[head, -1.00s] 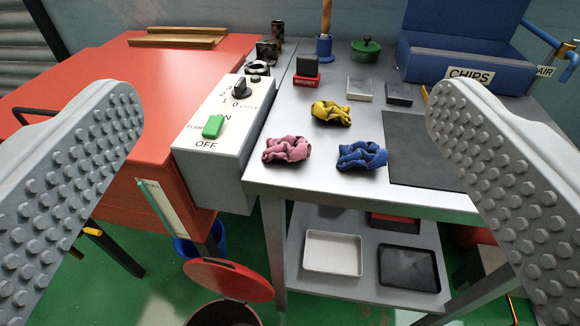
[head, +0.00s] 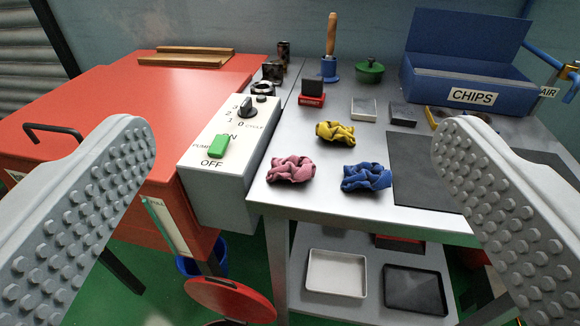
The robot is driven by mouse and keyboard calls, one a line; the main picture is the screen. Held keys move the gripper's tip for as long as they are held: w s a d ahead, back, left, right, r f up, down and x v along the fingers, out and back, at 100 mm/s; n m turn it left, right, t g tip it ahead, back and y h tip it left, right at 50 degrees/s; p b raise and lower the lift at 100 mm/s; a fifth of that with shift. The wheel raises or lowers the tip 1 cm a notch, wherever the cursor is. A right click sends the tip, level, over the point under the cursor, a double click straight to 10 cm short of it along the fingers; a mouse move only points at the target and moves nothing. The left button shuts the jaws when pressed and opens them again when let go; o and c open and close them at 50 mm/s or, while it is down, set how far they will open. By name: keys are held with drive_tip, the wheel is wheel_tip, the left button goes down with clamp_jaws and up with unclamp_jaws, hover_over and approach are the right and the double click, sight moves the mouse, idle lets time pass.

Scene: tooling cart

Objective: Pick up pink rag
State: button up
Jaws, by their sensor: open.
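The pink rag (head: 291,169) lies crumpled on the steel cart top (head: 330,204), close to its front left corner. My gripper (head: 294,140) is open and empty, with one studded grey finger at each side of the picture. The pink rag shows between the fingers, farther off and untouched. A blue rag (head: 366,177) lies just to its right, and a yellow rag (head: 335,134) lies behind the two. Nothing hides the pink rag.
A control box (head: 222,150) with a green switch (head: 218,146) stands left of the pink rag. A dark mat (head: 425,170) lies to the right of the blue rag. A blue chips bin (head: 470,92) stands at the back right. A red lidded can (head: 230,299) is below.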

drive_tip(key=shift+o, duration=0.6)
drive_tip(key=m+g, duration=0.3)
drive_tip(key=g, duration=1.4)
hover_over(292, 161)
drive_tip(key=f, duration=1.7)
drive_tip(key=shift+a, duration=0.2)
drive_tip(key=shift+w+d+f, duration=0.1)
drive_tip(key=shift+f, duration=1.3)
drive_tip(key=shift+d+f, duration=0.1)
drive_tip(key=shift+f, duration=1.25)
drive_tip(key=c, duration=1.1)
drive_tip(key=shift+c, duration=0.2)
